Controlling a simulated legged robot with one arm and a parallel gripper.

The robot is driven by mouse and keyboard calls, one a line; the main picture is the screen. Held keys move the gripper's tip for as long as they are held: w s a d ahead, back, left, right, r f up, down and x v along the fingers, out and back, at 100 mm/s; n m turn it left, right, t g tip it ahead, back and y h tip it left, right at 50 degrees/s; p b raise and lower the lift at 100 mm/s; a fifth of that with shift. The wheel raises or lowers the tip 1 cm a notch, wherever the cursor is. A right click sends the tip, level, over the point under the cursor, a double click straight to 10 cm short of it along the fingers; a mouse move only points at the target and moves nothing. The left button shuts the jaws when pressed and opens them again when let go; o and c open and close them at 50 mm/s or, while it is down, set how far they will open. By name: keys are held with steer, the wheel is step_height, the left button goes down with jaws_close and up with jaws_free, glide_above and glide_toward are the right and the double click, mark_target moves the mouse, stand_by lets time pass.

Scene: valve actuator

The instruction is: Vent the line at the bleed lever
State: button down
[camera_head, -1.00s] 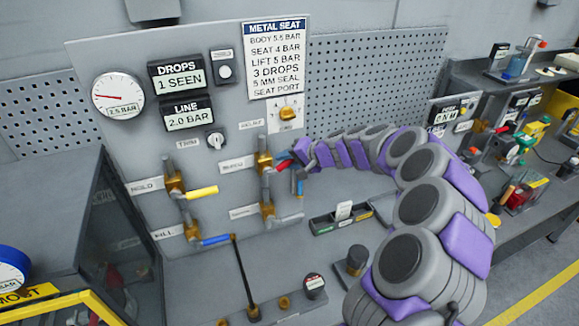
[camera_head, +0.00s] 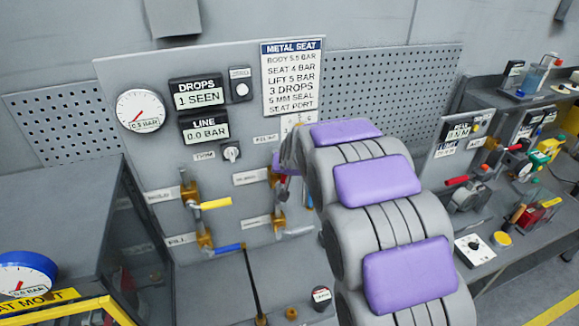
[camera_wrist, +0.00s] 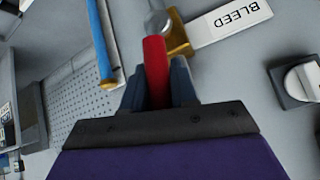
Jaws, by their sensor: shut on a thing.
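The red bleed lever (camera_wrist: 156,68) is between my gripper's two fingers in the wrist view, beside the BLEED label (camera_wrist: 229,22). My gripper (camera_wrist: 158,88) is shut on its handle. In the head view my arm hides most of the lever and gripper; only a small red part (camera_head: 282,181) shows below the brass bleed valve. The LINE display (camera_head: 205,130) reads 0.0 BAR. The round white gauge (camera_head: 141,111) has its needle low on the left, and its small readout looks like 0.5 BAR. The DROPS display (camera_head: 198,94) reads 1 SEEN.
A yellow lever (camera_head: 215,203) and a blue lever (camera_head: 228,247) sit on valves left of the bleed valve. A thin black rod (camera_head: 252,284) stands on the bench. A blue pipe (camera_wrist: 103,40) runs close beside the gripper. A side bench with tools is at right.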

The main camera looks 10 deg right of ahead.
steer(key=shift+s+a+f+n+h+p, duration=0.2)
steer(key=shift+a+f+n+h+p, duration=0.15)
steer(key=shift+h, duration=0.25)
steer(key=shift+a, duration=0.1)
steer(key=c, duration=1.3)
jaws_free()
steer(key=shift+o, duration=1.6)
steer(key=shift+w+a+r, duration=0.1)
steer(key=shift+a+r, duration=0.05)
steer(key=shift+r, duration=0.05)
steer(key=b+v, duration=0.1)
steer(key=v, duration=1.6)
steer(key=shift+s+a+b, duration=0.2)
steer(key=shift+a+b, duration=0.05)
steer(key=shift+b, duration=0.1)
